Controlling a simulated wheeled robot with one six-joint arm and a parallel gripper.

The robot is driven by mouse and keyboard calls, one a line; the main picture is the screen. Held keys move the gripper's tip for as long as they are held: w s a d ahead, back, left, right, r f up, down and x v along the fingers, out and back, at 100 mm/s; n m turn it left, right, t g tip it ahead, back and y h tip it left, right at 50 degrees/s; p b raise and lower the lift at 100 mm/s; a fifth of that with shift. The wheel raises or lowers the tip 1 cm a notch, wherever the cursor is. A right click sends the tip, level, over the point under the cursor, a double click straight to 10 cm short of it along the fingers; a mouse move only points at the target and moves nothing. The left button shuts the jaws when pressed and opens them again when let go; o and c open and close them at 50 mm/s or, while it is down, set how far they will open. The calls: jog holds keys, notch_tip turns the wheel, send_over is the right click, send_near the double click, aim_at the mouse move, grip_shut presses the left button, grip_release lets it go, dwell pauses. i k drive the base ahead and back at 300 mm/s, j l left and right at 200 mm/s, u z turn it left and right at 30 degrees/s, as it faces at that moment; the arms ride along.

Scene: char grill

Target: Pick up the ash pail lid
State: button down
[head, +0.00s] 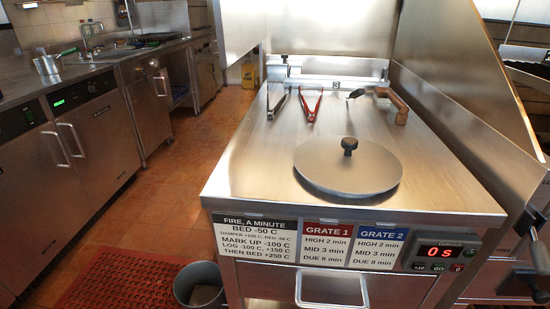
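The ash pail lid (330,176) is a round, flat grey metal disc with a dark knob (349,145) standing at its middle. In the head view it lies flat on the steel worktop (240,180), towards the front. Nothing touches its knob. A grey pail (199,284) stands open on the floor at the lower left of the counter, partly cut off by the frame's bottom edge. My gripper is not in view.
Behind the lid lie dark tongs (279,103), red tongs (311,107) and a tool with a wooden handle (400,105). Cards and a timer (439,253) reading 0 are on the counter front, above a drawer handle (331,301). A steel panel rises at right. The worktop left of the lid is clear.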

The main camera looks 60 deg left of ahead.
aim_at(346, 165)
jog(key=u, duration=1.7)
jog(key=j, duration=0.1)
